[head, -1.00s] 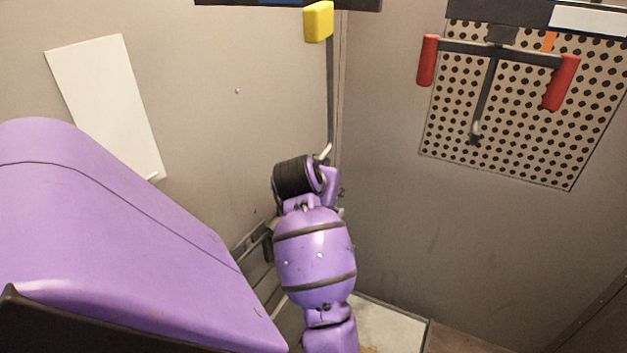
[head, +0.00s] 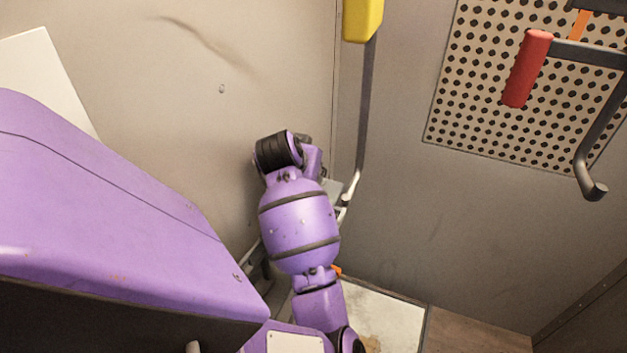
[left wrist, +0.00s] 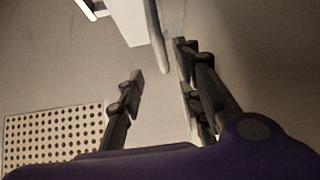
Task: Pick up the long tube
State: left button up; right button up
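A long dark-grey tube (head: 365,110) hangs down from a yellow block (head: 362,18) in the head view, and its lower end bends into a pale tip. I cannot be sure it is the task's tube. My purple arm reaches up beside its lower end; its gripper is mostly hidden behind the wrist there. In the left wrist view my left gripper (left wrist: 158,80) has its two dark fingers apart, with nothing between the tips. A grey rod (left wrist: 156,38) beside a white piece shows just beyond them; I cannot tell whether it is the same tube. My right gripper is not in view.
A white sheet (head: 40,75) is on the left wall. A pale slab (head: 385,322) lies low by the corner. The wall below the panel is clear.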

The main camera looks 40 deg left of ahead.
pick_arm(q)
jog(key=x, duration=0.5)
jog(key=shift+w+a, duration=0.2)
jog(key=shift+a, duration=0.15)
grip_shut()
